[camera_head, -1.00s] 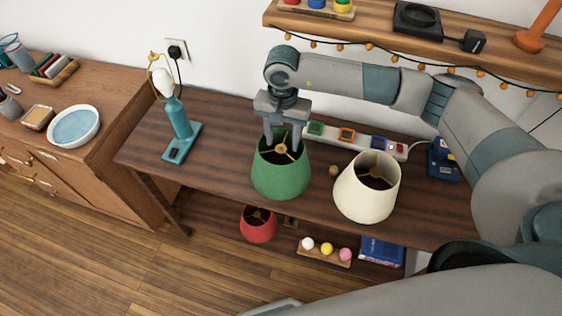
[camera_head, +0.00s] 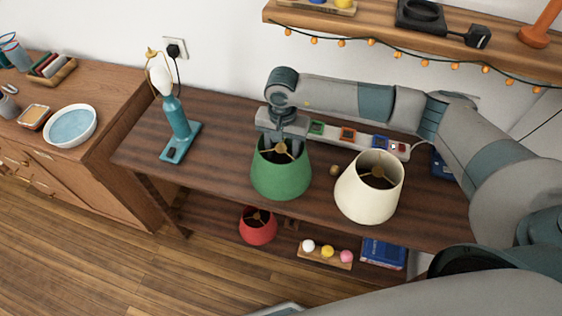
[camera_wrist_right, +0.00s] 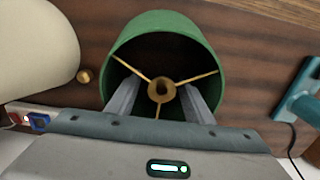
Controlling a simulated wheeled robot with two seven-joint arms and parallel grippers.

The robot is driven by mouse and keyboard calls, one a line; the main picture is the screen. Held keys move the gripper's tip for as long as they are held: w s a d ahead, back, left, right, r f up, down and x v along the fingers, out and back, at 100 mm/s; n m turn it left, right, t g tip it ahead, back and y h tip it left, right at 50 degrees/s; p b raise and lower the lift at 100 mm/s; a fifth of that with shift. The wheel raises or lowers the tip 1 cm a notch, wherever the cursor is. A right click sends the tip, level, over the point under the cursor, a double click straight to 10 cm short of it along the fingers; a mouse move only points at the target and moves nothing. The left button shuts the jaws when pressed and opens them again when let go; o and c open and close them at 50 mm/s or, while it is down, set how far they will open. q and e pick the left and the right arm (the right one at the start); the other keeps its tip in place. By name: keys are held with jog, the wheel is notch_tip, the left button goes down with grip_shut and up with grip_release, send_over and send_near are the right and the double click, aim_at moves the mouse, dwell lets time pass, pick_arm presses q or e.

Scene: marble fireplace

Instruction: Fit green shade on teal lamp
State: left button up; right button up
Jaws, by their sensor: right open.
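The green shade (camera_head: 281,178) stands on the dark wooden table, its open top with brass spokes and a central ring facing up. My right gripper (camera_head: 281,147) is open above it, with its fingers reaching down into the top opening. In the right wrist view the fingers lie on either side of the brass ring (camera_wrist_right: 162,90), inside the green rim (camera_wrist_right: 160,24); I cannot tell whether they touch it. The teal lamp (camera_head: 177,120) stands upright at the table's left, with a bare white bulb (camera_head: 160,79) and a brass harp. My left gripper is out of view.
A cream shade (camera_head: 367,196) stands right of the green one, with a small brass ball (camera_head: 334,170) between them. A power strip (camera_head: 374,142) lies behind. A red shade (camera_head: 258,228) sits on the lower shelf. The table between lamp and green shade is clear.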

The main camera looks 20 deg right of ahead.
jog(key=shift+f, duration=0.35)
jog(key=shift+c, duration=0.4)
grip_shut()
jog(key=shift+r, duration=0.1)
jog(key=shift+r+b, duration=0.3)
jog(key=shift+r, duration=0.2)
notch_tip(320, 180, up, 8)
jog(key=b, duration=0.3)
jog(key=shift+r, duration=0.5)
